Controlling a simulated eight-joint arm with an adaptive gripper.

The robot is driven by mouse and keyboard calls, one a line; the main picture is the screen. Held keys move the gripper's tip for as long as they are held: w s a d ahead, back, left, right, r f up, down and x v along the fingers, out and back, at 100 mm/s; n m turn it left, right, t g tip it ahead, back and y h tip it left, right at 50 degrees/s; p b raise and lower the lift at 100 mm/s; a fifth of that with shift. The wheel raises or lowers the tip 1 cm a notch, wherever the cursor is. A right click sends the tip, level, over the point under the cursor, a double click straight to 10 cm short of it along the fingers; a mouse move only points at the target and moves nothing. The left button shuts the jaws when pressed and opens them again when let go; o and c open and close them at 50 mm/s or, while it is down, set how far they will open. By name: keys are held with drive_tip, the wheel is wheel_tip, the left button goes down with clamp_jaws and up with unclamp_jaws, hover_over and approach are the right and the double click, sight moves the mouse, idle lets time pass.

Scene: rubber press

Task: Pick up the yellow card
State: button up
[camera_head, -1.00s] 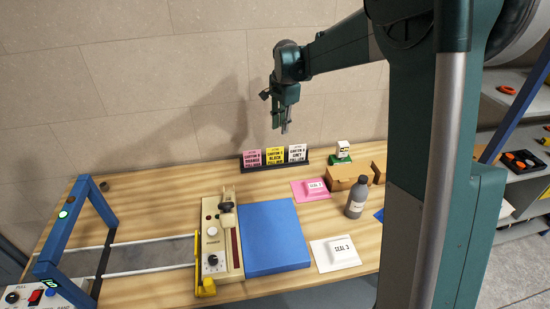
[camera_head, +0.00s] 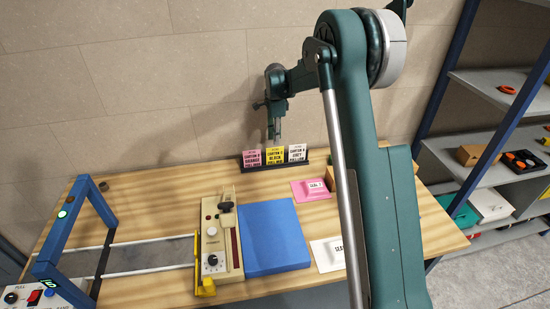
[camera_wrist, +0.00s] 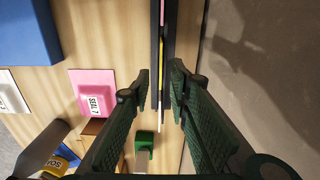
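The yellow card (camera_head: 275,157) stands upright in a dark rack (camera_head: 272,168) at the back of the table, between a pink card (camera_head: 251,160) and a white card (camera_head: 297,154). In the wrist view the yellow card (camera_wrist: 162,52) shows edge-on as a thin strip. My gripper (camera_head: 274,139) is just above the yellow card, its tips close to the card's top edge. In the wrist view my gripper (camera_wrist: 160,72) is open, with a finger on each side of the rack line and nothing held.
The wall is close behind the rack. A blue pad (camera_head: 274,236), a pink block (camera_head: 310,189) and a cream press unit (camera_head: 220,240) lie in front. In the wrist view, a dark bottle (camera_wrist: 45,150) and a green-based item (camera_wrist: 144,140) stand beside the rack.

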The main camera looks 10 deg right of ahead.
sight(275, 150)
idle(0.3)
drive_tip(key=shift+f, duration=1.3)
drive_tip(key=shift+a+f+p, duration=0.1)
drive_tip(key=shift+f+p, duration=0.25)
drive_tip(key=shift+f, duration=2.3)
clamp_jaws()
